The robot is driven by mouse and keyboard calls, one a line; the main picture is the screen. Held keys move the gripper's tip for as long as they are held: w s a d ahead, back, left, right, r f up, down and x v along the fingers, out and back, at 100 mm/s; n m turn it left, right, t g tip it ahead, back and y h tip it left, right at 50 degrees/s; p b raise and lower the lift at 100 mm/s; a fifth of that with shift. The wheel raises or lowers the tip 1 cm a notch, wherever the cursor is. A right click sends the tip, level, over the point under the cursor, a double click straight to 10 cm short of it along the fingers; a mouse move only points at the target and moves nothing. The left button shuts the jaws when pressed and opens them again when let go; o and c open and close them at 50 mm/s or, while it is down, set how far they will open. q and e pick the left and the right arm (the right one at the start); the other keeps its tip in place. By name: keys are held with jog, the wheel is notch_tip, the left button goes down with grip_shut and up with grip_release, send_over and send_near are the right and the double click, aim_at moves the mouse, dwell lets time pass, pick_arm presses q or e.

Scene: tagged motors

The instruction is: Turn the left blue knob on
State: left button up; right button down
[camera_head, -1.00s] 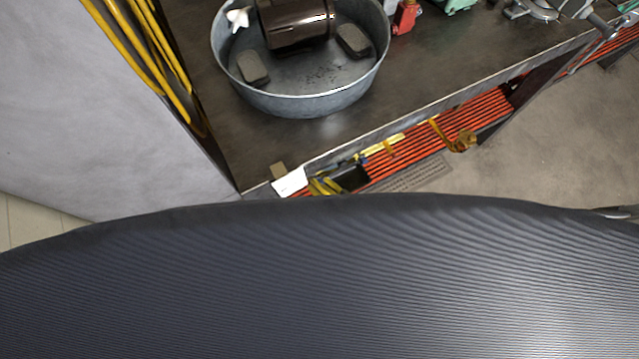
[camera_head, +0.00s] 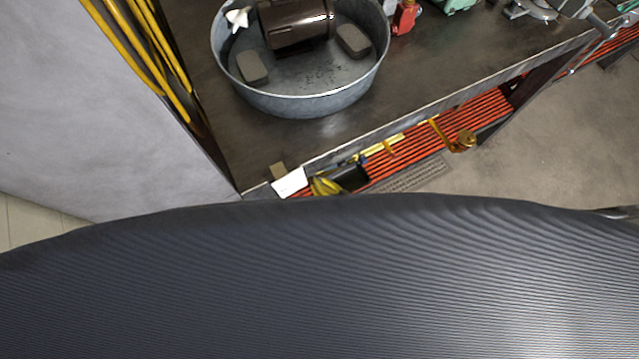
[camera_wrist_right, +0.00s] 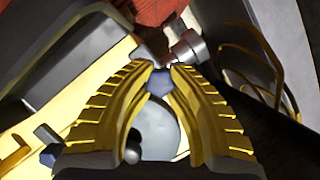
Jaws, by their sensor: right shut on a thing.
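In the right wrist view, my right gripper (camera_wrist_right: 162,72) has its two yellow ridged fingers closed around a small blue knob (camera_wrist_right: 160,83). The knob sits between the fingers just below their tips, in front of a pale rounded surface. A second blue knob-like piece (camera_wrist_right: 48,155) shows at the lower left, outside the left finger, partly hidden. I cannot tell from this view which of the two is the left knob. In the head view a large dark ribbed surface covers the lower half, and I cannot make out the knobs there. My left gripper is not in view.
A metal tub (camera_head: 310,104) holding a brown motor (camera_head: 295,22) stands on a dark workbench (camera_head: 420,85). Yellow cables (camera_head: 135,50) hang at the left. In the wrist view, a metal fitting (camera_wrist_right: 188,48) is close beyond the fingertips and yellow wires (camera_wrist_right: 265,70) are at the right.

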jog(key=n, duration=0.1)
jog(key=n+h, duration=0.2)
jog(key=shift+s+f+n, duration=0.2)
jog(key=shift+s+n, duration=0.05)
jog(key=shift+n, duration=0.05)
jog(key=shift+s+f+n+t+h, duration=0.1)
jog(key=shift+n+t+h, duration=0.2)
jog(key=shift+n, duration=0.1)
dwell(0.4)
jog(key=c, duration=1.6)
grip_release()
jog(key=o, duration=0.5)
jog(key=shift+w, duration=0.25)
jog(key=shift+c, duration=0.2)
jog(key=shift+r, duration=0.2)
jog(key=v, duration=1.2)
jog(key=shift+s, duration=0.15)
